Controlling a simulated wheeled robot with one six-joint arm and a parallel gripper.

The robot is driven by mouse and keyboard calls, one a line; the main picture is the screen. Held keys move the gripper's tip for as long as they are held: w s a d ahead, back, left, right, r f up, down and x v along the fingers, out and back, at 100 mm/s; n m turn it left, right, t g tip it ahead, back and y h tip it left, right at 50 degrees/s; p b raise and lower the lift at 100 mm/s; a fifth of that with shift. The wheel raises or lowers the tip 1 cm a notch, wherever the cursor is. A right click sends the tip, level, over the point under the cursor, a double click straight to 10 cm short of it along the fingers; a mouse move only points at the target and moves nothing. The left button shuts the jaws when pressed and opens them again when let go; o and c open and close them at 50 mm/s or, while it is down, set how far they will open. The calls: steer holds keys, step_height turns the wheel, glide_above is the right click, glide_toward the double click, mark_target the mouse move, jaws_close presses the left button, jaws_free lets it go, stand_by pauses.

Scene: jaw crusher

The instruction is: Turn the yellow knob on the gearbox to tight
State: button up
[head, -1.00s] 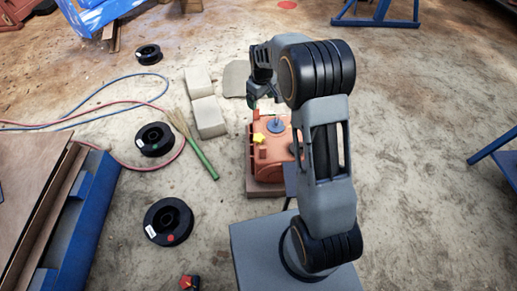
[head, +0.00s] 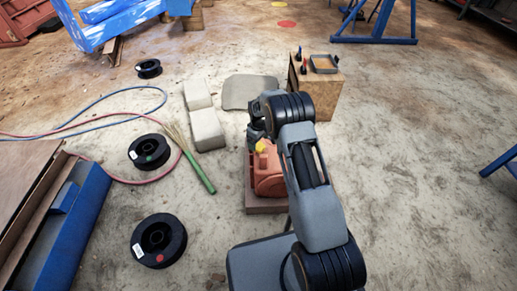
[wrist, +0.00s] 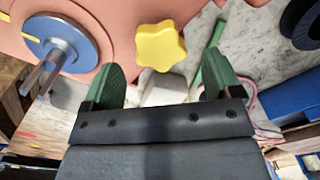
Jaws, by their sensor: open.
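The orange gearbox (head: 268,178) sits on a brown block in the middle of the head view, partly hidden by my arm. Its yellow star-shaped knob (head: 261,146) shows just below my gripper (head: 257,133). In the wrist view the yellow knob (wrist: 160,46) is on the orange housing (wrist: 195,12), ahead of the gap between my green fingertips. My gripper (wrist: 163,82) is open and empty, and the knob looks apart from both fingers. A blue disc with a grey shaft (wrist: 62,40) is left of the knob. No tight mark is readable.
A wooden cabinet (head: 322,95) with a tray on top stands behind my arm. Pale blocks (head: 206,128), a green-handled broom (head: 198,172) and black spools (head: 158,241) lie left of the gearbox. Floor to the right is mostly clear.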

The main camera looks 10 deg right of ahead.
mark_target(259, 146)
steer(key=shift+f+b, duration=0.45)
steer(key=shift+f, duration=1.35)
steer(key=shift+c, duration=0.5)
steer(key=c, duration=0.8)
